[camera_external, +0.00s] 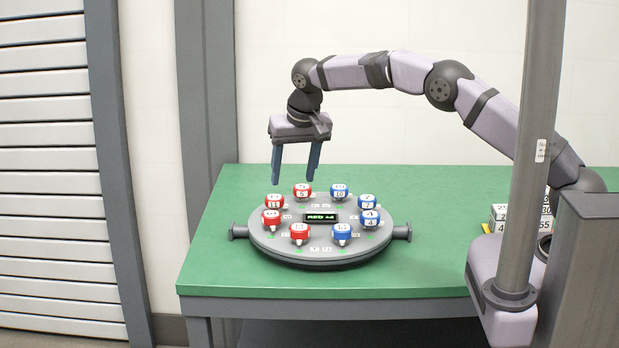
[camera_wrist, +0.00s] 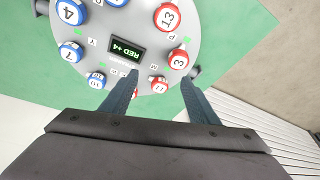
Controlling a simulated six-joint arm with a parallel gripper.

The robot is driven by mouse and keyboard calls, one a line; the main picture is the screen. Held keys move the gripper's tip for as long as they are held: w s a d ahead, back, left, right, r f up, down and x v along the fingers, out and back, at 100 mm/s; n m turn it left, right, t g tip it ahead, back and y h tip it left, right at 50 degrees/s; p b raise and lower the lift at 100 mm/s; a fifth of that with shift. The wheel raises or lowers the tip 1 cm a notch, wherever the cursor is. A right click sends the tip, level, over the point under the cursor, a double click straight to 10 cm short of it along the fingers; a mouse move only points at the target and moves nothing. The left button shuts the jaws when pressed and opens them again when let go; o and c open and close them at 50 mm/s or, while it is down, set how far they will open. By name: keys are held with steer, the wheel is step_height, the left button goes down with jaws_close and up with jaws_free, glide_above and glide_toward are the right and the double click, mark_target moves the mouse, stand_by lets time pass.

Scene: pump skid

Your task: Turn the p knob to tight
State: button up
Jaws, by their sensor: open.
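A grey round panel (camera_external: 321,254) carries a ring of red and blue numbered knobs. A small letter p (camera_wrist: 172,38) shows on the panel between red knob 13 (camera_wrist: 167,16) and red knob 3 (camera_wrist: 178,58). I cannot tell for sure which knob it labels. Knob 3 (camera_external: 271,219) and knob 13 (camera_external: 299,232) are on the panel's left and front-left in the external view. My gripper (camera_external: 294,180) is open and empty above the panel's back-left edge. In the wrist view, its fingers (camera_wrist: 160,77) point over the red knobs, partly hiding one.
A display (camera_external: 321,217) in the panel's middle reads "RED +4". Blue knobs (camera_external: 370,219) fill the right side. The panel lies on a green table (camera_external: 220,275) with free room around it. Printed boxes (camera_external: 503,216) stand at the right, behind a grey post (camera_external: 535,150).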

mark_target(272, 215)
steer(key=shift+w+a+f+n+y+p, duration=0.2)
steer(key=shift+a+f+n+p, duration=0.45)
steer(key=shift+f, duration=1)
steer(key=shift+w+a+f+n+y+p, duration=0.1)
steer(key=shift+a+f+n+y+p, duration=0.2)
steer(key=shift+a+f+n, duration=1)
steer(key=shift+w+a+f+n+y+p, duration=0.15)
steer(key=shift+a+f+n+p, duration=0.3)
steer(key=shift+f, duration=1.55)
steer(key=shift+d, duration=0.1)
steer(key=shift+c, duration=0.3)
steer(key=shift+s, duration=0.1)
steer(key=c, duration=1)
